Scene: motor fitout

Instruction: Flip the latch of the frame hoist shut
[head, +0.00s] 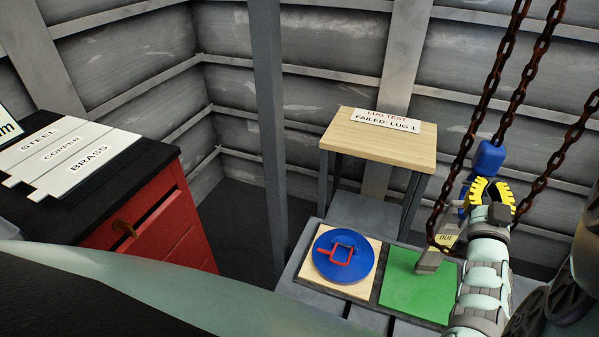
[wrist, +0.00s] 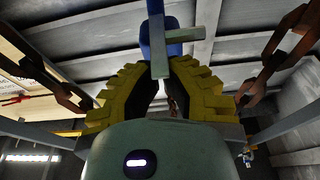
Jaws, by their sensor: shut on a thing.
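The frame hoist hangs among rusty chains at the right of the head view, with a blue block (head: 488,157) above my gripper. My gripper (head: 490,184) has yellow toothed fingers, and their tips meet just under this blue part. In the wrist view the fingers (wrist: 162,72) close around the lower end of a grey bar, which I take for the latch (wrist: 160,62). The blue part (wrist: 173,42) lies behind it, with another grey bar crossing it. The fingers hide the gripped end, and I cannot tell the latch's exact angle.
Chains (head: 493,75) hang on both sides of my gripper. Below are a grey post with a "DUE" tag (head: 446,239), a green mat (head: 410,287) and a blue disc with a red handle (head: 330,262). A wooden-topped table (head: 375,143) stands behind; a red cabinet (head: 165,235) is left.

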